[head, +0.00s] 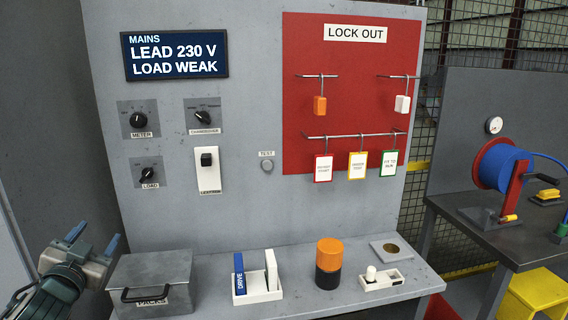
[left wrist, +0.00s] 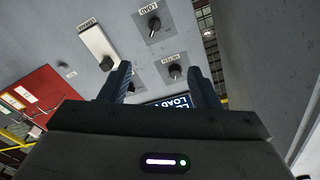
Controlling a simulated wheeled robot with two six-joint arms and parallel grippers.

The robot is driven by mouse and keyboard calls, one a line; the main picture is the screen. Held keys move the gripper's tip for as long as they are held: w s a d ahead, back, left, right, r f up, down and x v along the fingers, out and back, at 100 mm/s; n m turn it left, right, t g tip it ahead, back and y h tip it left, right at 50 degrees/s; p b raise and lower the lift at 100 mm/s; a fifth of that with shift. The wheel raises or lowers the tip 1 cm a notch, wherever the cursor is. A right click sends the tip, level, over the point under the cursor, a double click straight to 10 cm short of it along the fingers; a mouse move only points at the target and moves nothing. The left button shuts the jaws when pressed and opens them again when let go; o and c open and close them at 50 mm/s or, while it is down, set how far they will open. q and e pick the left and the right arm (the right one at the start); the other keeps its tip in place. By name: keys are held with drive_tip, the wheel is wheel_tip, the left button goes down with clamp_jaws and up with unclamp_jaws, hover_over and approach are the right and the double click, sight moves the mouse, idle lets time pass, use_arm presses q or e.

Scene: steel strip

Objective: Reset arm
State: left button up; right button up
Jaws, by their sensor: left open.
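My left gripper (head: 93,241) is at the lower left of the head view, open and empty. Its blue fingertips stand apart in front of the grey panel, above and left of the grey lidded box. In the left wrist view, the two fingers (left wrist: 160,84) are apart with nothing between them. Beyond them show the panel's load knob (left wrist: 154,23), meter knob (left wrist: 175,71) and part of the dark display (left wrist: 172,103). My right gripper is not in view.
On the bench (head: 330,296) stand the box labelled PACKS (head: 150,275), a white holder (head: 262,297) with a blue DRIVE piece, an orange and black cylinder (head: 329,255) and a small white device (head: 382,279). A red LOCK OUT board (head: 300,90) and a cable reel (head: 502,165) are right.

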use_arm(q)
drive_tip(key=s+d+f+n+g, duration=0.1)
drive_tip(key=s+d+f+g, duration=0.2)
drive_tip(key=f, duration=0.5)
drive_tip(key=s+d+f+n+g, duration=0.1)
drive_tip(key=s+f+g, duration=0.1)
drive_tip(key=s+f, duration=0.45)
drive_tip(key=s+d+f+g, duration=0.2)
drive_tip(key=s+f+g, duration=0.1)
drive_tip(key=f, duration=0.7)
drive_tip(key=s+d+f+n+g+h, duration=0.1)
drive_tip(key=s+d+f+g, duration=0.4)
drive_tip(key=s, duration=0.4)
drive_tip(key=s+d+f+g+h, duration=0.1)
drive_tip(key=s+d+f+g, duration=0.15)
drive_tip(key=s+f, duration=0.55)
wheel_tip(320, 180, down, 30)
drive_tip(key=s+a, duration=0.2)
drive_tip(key=s+a+f+g, duration=0.1)
drive_tip(key=s+f+g, duration=0.1)
drive_tip(key=s+f, duration=1.5)
drive_tip(key=shift+s+a+n, duration=0.2)
drive_tip(key=shift+s+n, duration=0.1)
drive_tip(key=shift+s, duration=0.25)
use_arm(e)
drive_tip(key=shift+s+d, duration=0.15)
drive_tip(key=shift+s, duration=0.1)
